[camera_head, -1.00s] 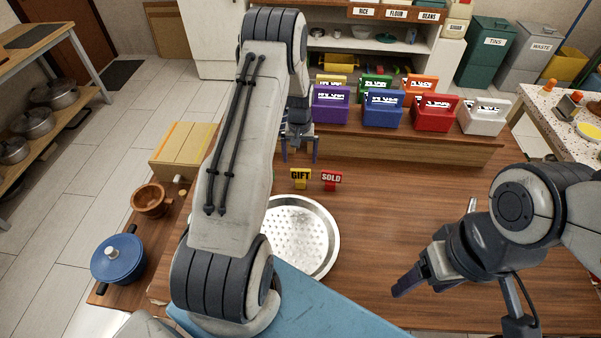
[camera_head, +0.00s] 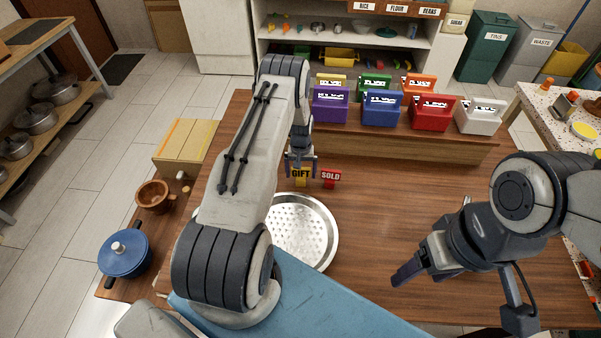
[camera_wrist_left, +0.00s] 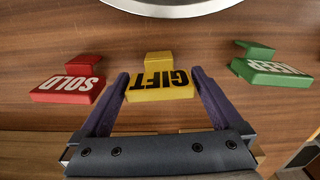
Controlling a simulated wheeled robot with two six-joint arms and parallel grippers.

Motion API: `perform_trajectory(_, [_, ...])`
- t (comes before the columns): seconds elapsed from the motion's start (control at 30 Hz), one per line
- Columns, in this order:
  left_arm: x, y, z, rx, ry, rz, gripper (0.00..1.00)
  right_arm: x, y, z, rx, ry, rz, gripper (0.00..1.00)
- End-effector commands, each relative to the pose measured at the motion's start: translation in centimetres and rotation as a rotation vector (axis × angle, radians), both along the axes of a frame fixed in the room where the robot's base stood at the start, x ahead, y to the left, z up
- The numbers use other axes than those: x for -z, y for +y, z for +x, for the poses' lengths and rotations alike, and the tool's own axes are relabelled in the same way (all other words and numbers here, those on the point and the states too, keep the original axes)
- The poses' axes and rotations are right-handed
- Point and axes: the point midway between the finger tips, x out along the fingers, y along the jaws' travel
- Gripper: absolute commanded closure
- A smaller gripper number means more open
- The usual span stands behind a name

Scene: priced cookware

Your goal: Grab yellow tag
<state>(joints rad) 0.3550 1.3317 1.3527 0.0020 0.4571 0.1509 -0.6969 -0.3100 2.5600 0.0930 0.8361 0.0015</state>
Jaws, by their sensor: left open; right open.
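The yellow tag (camera_head: 301,176), marked GIFT, stands on the wooden table just beyond the metal strainer pan. It also shows in the left wrist view (camera_wrist_left: 160,85), upside down. My left gripper (camera_head: 301,163) is low over the table at the tag. In the left wrist view its two purple fingers (camera_wrist_left: 160,92) are open, one on each side of the yellow tag, with small gaps visible. My right gripper (camera_head: 412,270) is over the right part of the table, away from the tag; no object shows in it.
A red SOLD tag (camera_head: 331,177) stands right beside the yellow one. A green tag (camera_wrist_left: 270,67) shows on the other side in the left wrist view. The perforated metal pan (camera_head: 310,238) lies nearer. Coloured caddies (camera_head: 381,107) stand on a raised shelf behind.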

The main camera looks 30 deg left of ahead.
Motion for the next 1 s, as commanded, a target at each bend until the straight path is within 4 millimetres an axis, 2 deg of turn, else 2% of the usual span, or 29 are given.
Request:
perform_trajectory(0.13, [0.0,0.0,0.0,0.0,0.0,0.0,0.0,0.0,0.0,0.0,0.0,0.0,0.0,0.29])
perform_trajectory(0.27, [0.0,0.0,0.0,0.0,0.0,0.0,0.5,0.1,0.0,0.0,0.0,0.0,0.0,0.29])
perform_trajectory(0.3, [0.0,0.0,0.0,0.0,0.0,0.0,0.65,0.0,0.0,0.0,0.0,0.0,0.0,0.29])
perform_trajectory(0.73, [-0.7,0.0,0.1,0.0,-0.002,0.001,0.67,0.5,0.0,0.0,0.0,0.0,0.0,0.29])
perform_trajectory(0.87, [-2.0,0.1,0.1,0.0,-0.003,0.002,0.67,1.3,0.0,0.0,0.002,0.0,0.0,0.29])
perform_trajectory(0.97, [-3.9,0.1,0.2,0.0,-0.005,0.003,0.67,2.3,0.0,0.0,0.001,0.0,0.0,0.29])
perform_trajectory(1.0, [-4.5,-1.0,0.0,0.004,-0.003,0.001,0.67,2.6,0.0,0.0,0.001,0.0,0.0,0.29])
